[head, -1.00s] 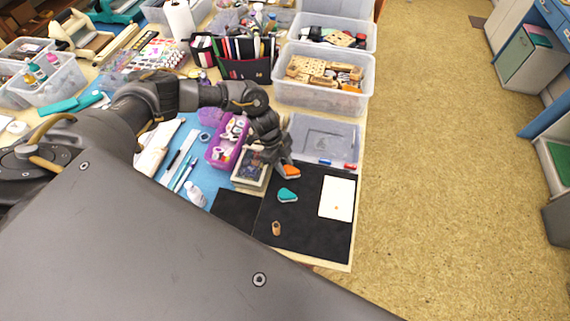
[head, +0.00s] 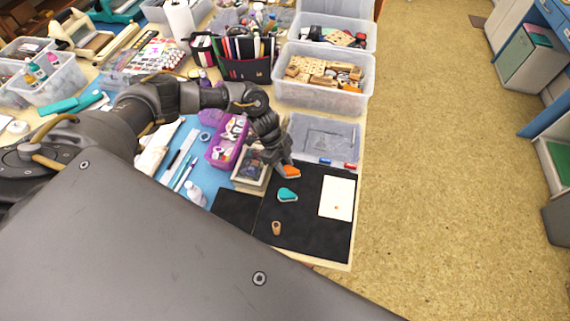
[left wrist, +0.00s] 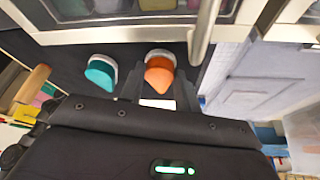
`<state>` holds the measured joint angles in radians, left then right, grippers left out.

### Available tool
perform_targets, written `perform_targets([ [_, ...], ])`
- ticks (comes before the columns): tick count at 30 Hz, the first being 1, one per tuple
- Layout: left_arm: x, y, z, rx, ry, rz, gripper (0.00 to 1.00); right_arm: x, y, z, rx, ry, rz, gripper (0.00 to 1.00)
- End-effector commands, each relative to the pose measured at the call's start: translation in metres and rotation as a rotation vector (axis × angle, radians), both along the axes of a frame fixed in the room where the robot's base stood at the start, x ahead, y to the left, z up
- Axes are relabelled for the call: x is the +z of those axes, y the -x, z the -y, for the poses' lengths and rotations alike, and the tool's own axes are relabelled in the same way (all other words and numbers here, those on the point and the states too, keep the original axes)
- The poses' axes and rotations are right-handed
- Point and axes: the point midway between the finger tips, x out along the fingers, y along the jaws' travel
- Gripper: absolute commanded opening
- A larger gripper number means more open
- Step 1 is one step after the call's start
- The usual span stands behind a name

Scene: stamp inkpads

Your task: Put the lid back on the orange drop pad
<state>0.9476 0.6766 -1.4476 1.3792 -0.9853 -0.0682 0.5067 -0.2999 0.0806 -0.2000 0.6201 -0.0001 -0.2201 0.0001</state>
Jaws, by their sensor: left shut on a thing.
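My left gripper (head: 287,168) is above the black mat (head: 310,232), near its top edge, pointing down. It is shut on an orange drop-shaped lid (left wrist: 160,77), which shows between the fingers in the left wrist view. The orange drop pad (left wrist: 160,57) shows just beyond the lid as a darker orange patch with a pale rim. The lid and pad overlap in that view; I cannot tell if they touch. In the head view the fingers partly hide the orange. My right gripper is not in view.
A teal drop pad (head: 287,194) lies close by on the mat, with a wooden stamp (head: 276,228) below it and a white card (head: 337,198) to the right. A clear plastic bin (head: 325,137) and a small framed box (head: 250,172) stand close to the gripper.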

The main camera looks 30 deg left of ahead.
Motion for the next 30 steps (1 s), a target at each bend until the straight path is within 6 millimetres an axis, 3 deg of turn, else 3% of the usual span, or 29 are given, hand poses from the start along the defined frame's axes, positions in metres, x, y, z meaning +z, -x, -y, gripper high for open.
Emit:
perform_targets([
  [7, -0.0003, 0.0002, -0.0002, 0.000, -0.001, -0.001, 0.12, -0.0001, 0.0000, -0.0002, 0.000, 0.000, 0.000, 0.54],
  [8, -0.0003, 0.0002, -0.0002, 0.000, -0.001, -0.001, 0.34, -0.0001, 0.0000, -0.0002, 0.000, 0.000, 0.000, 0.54],
  [13, -0.0003, 0.0003, -0.0003, 0.000, -0.001, -0.001, 0.56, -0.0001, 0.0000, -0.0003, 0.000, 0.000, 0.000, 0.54],
  [19, -0.0003, 0.0003, -0.0003, 0.000, -0.001, -0.001, 0.58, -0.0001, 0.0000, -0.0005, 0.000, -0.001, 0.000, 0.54],
  [24, -0.0003, 0.0003, -0.0003, 0.000, -0.001, -0.001, 0.76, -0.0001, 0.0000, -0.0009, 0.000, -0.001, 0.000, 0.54],
  [30, -0.0003, 0.0003, -0.0003, 0.000, -0.001, -0.001, 0.76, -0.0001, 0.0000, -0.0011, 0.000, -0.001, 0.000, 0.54],
])
